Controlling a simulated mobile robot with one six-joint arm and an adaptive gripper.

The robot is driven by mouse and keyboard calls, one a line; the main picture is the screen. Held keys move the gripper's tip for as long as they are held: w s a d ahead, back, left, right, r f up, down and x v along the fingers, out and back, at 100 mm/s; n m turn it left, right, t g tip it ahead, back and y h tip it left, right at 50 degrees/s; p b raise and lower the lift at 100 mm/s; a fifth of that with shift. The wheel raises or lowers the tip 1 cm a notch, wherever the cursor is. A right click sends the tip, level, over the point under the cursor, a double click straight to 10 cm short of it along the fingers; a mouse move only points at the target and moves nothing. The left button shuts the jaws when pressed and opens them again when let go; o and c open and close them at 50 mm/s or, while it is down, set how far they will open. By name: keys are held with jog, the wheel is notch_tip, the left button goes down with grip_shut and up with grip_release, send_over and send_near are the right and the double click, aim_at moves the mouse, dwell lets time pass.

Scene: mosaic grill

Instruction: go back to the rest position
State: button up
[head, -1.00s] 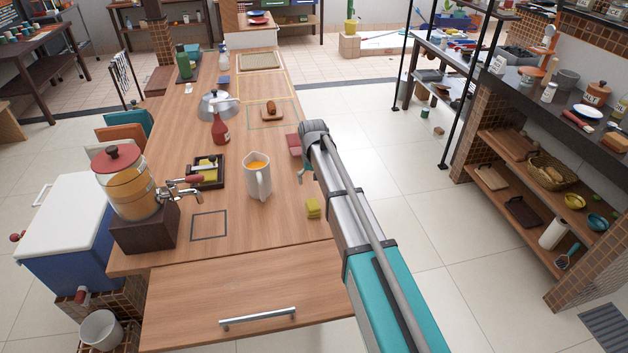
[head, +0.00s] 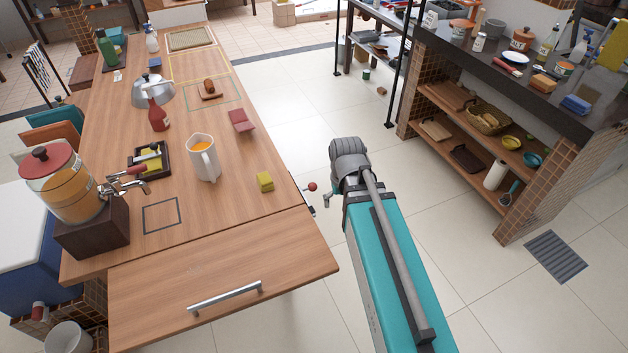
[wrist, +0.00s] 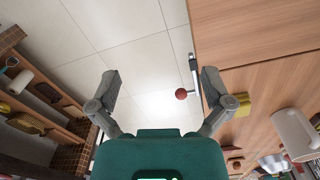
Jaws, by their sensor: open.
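My gripper (wrist: 158,92) is open and empty in the wrist view, with its two grey fingers wide apart above the tiled floor. A small red ball-shaped knob (head: 312,187) shows at the table's side, and in the wrist view the knob (wrist: 181,94) lies between the fingers in the picture. I cannot tell its distance from them.
On the table stand a white pitcher (head: 205,160) of orange liquid, a yellow sponge (head: 265,182), a red bottle (head: 156,112) and a drink dispenser (head: 65,188). A brick-and-shelf counter (head: 545,165) stands at the right.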

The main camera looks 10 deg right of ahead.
jog(key=shift+s+d, duration=0.35)
jog(key=shift+s, duration=0.25)
jog(key=shift+s+d, duration=0.35)
jog(key=shift+s, duration=0.25)
dwell(0.5)
jog(key=r+n+p, duration=0.1)
jog(key=n, duration=0.2)
send_over(266, 178)
jog(key=shift+s+r, duration=0.1)
jog(key=shift+s, duration=0.05)
jog(key=shift+d, duration=0.1)
notch_tip(266, 178, down, 9)
jog(key=b, duration=0.8)
jog(key=shift+r, duration=0.15)
